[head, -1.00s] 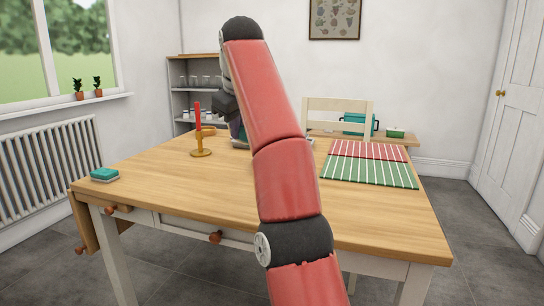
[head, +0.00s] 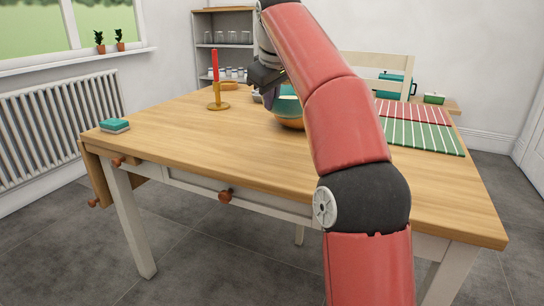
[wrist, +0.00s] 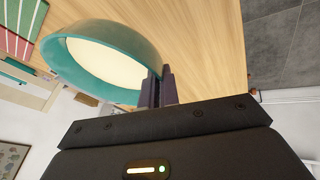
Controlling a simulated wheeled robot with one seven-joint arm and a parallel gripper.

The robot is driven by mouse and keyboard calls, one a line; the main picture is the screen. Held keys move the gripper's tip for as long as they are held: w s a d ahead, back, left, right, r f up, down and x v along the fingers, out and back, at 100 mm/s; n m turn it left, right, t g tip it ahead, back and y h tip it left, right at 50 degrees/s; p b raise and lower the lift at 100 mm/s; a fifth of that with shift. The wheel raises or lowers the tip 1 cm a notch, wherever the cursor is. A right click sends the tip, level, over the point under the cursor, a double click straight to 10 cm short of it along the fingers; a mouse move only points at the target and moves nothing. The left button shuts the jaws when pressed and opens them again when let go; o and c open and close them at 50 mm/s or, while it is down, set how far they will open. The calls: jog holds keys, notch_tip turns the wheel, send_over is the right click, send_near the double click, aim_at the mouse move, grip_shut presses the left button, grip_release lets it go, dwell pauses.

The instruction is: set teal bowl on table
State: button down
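A candle holder with a red candle (head: 216,82) stands left of the bowl. A striped mat (head: 425,132) lies at the right, a teal sponge (head: 114,125) at the left edge. A shelf with glasses (head: 225,45) and a chair (head: 375,60) are behind. The front tabletop is clear.

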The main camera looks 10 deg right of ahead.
notch_tip(320, 180, down, 11)
jog(key=b, duration=0.5)
jog(key=c, duration=1.6)
grip_release()
jog(key=shift+f, duration=0.1)
jog(key=shift+c, duration=0.2)
jog(key=shift+r, duration=0.25)
jog(key=p+v, duration=0.3)
jog(key=v, duration=0.8)
jog(key=shift+s+r+p, duration=0.2)
jog(key=shift+r+p, duration=0.15)
jog(key=shift+p, duration=0.05)
